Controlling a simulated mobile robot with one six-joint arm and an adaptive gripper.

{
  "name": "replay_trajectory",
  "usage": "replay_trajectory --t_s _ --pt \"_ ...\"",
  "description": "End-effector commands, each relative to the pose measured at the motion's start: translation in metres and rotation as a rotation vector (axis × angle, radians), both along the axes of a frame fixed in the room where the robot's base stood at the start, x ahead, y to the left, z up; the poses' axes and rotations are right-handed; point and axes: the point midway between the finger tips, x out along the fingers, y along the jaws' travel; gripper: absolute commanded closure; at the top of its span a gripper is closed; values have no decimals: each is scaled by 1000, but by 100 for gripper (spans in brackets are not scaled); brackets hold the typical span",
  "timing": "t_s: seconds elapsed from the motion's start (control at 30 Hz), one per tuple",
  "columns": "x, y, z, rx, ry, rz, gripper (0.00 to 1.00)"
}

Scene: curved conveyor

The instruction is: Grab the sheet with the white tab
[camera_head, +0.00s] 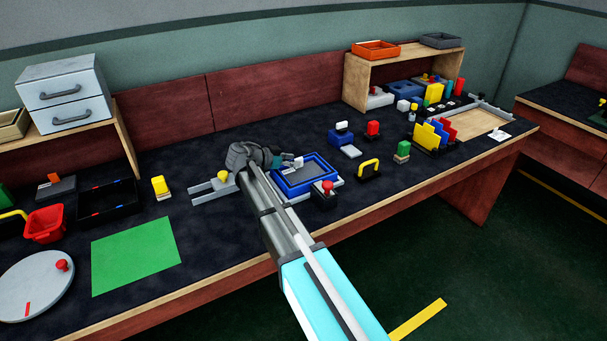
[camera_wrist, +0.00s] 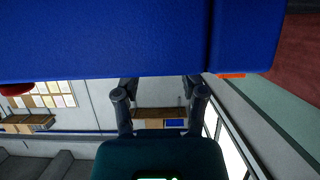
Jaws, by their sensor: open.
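My gripper (camera_head: 284,161) is low over the bench, at the back left of a blue tray (camera_head: 334,183) with a dark grey inside. A small white piece (camera_head: 298,163) shows at the tray's back edge, close to the fingertips; I cannot tell whether it is the sheet's white tab. In the wrist view my gripper (camera_wrist: 160,88) has its two fingers spread, with nothing visible between them. A large blue surface (camera_wrist: 110,38) fills the top of that view, very near the fingers. The sheet itself cannot be made out clearly.
A red-button box (camera_head: 326,197) stands at the tray's front right. A grey fixture (camera_head: 212,192) with a yellow knob is just left. A blue block (camera_head: 341,138) with a white top is behind right. A rack of coloured plates (camera_head: 428,137) stands farther right. A green mat (camera_head: 135,255) lies left.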

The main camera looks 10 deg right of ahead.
Motion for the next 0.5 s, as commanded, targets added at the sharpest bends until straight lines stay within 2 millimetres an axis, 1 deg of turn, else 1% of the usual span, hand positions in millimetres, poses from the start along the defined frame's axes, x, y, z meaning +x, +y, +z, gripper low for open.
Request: replay_trajectory --t_s 0.07,0.1,0.17,0.3,0.4,0.5 --pt "0 0 0 0 0 0 46" --pt "0 0 0 0 0 0 48" --pt "0 0 0 0 0 0 59" --pt "0 0 0 0 0 0 85" --pt "0 0 0 0 0 0 100" --pt "0 0 0 0 0 0 100"
